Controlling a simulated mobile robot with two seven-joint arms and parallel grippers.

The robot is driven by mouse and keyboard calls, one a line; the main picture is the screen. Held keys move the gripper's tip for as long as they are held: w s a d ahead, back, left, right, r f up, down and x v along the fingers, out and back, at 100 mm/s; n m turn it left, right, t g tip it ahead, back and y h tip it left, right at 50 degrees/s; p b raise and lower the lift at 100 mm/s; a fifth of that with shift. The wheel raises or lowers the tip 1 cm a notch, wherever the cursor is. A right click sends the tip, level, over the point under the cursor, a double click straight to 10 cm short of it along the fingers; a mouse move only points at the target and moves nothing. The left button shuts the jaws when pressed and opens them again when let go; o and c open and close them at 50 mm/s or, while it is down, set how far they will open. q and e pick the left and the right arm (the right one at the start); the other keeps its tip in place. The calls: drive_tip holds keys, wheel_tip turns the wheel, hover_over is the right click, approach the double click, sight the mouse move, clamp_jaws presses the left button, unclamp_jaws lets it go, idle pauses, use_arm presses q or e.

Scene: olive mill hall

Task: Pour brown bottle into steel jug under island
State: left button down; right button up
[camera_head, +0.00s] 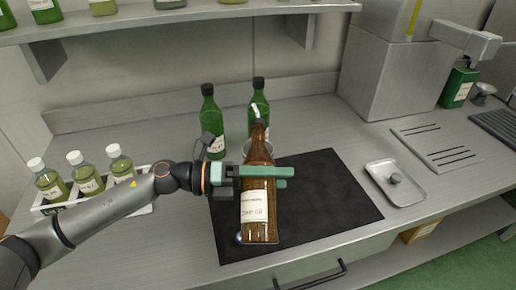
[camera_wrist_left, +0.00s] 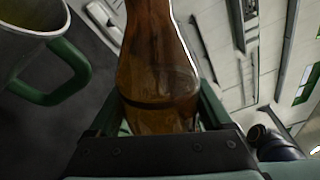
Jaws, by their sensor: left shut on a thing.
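The brown bottle (camera_head: 258,205) has a white label and a dark neck with a pale spout. My left gripper (camera_head: 280,177) is shut around its body, holding it over the black mat. The neck points to the back; I cannot tell its exact tilt. It fills the middle of the left wrist view (camera_wrist_left: 158,60), with dark liquid inside. A steel jug (camera_head: 248,153) shows partly behind the bottle, mostly hidden. In the left wrist view, a steel vessel (camera_wrist_left: 22,32) with a green handle and yellow-green inside stands at left. No stream is visible. My right gripper is not seen.
Two green bottles (camera_head: 212,125) (camera_head: 258,97) stand behind the mat (camera_head: 330,200). A white rack of small bottles (camera_head: 140,211) is at left, a steel tray (camera_head: 410,190) at right. A shelf (camera_head: 180,16) overhangs the back. A small bluish round thing (camera_head: 239,238) shows beside the brown bottle's base.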

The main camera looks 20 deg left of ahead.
use_arm(q)
drive_tip(key=shift+s+f+n, duration=0.15)
drive_tip(key=shift+f+n, duration=0.25)
drive_tip(key=shift+n, duration=0.3)
idle(1.3)
